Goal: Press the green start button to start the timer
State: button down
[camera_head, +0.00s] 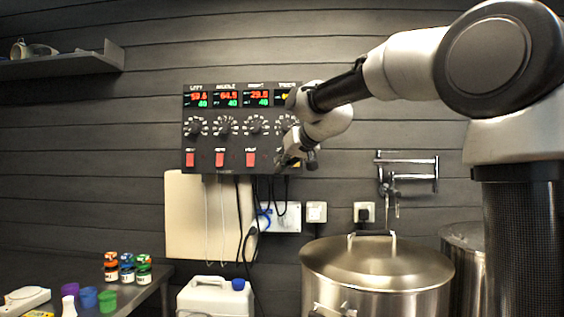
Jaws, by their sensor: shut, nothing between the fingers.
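A dark control panel (240,146) hangs on the grey plank wall. It has several red and green displays along the top, a row of dials below, and red switches (220,160) at the bottom. My gripper (285,165) is shut and empty, in front of the panel's lower right part. It hides much of the rightmost column, where a yellow display (284,97) partly shows. A small yellow patch (297,164) shows beside the gripper. I cannot make out the green start button; it may be behind my gripper. I cannot tell whether the gripper touches the panel.
A lidded steel pot (375,275) stands below right, another behind it. A white canister (215,297) stands below the panel. Cables hang under the panel before a beige board (190,220). A table with small jars (127,268) is at lower left.

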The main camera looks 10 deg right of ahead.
jog(key=w+d, duration=0.2)
jog(key=w, duration=0.5)
jog(key=shift+d, duration=0.15)
jog(key=shift+w, duration=0.15)
dwell(1.2)
jog(key=shift+w+d, duration=0.1)
jog(key=shift+w, duration=0.15)
jog(key=shift+w+d, duration=0.1)
jog(key=shift+w, duration=0.25)
dwell(0.6)
jog(key=shift+s, duration=0.1)
jog(key=shift+s+a, duration=0.25)
jog(key=shift+s, duration=0.4)
jog(key=s, duration=0.1)
jog(key=s+a, duration=0.1)
jog(key=s, duration=0.2)
jog(key=shift+s+a, duration=0.25)
jog(key=shift+s, duration=0.15)
